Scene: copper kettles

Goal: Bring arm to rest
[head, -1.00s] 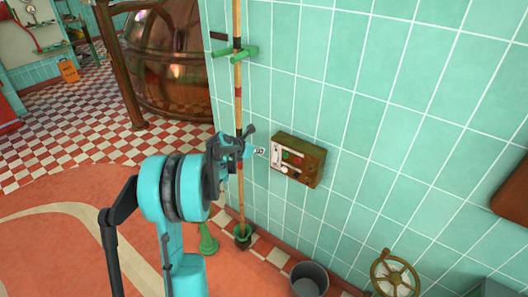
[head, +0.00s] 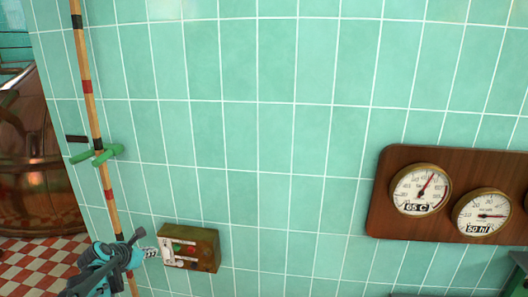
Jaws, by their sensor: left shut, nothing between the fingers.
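My left gripper (head: 148,253) is at the lower left of the head view, in front of the wooden pole and just left of the control box. It is shut with nothing held. The turquoise and dark wrist of my left arm (head: 104,268) shows behind it; the rest of the arm is below the picture. The control box (head: 204,252) is brown, fixed to the tiled wall, with green and red buttons on its pale face. I cannot tell whether the fingertips touch the box. My right gripper is not in view.
A striped wooden pole (head: 98,140) stands against the wall in a green bracket (head: 97,154). A wooden gauge board (head: 395,225) hangs at the right, its dials labelled 65 C and 50 hl. A copper kettle (head: 28,150) stands at the far left. The middle wall is bare.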

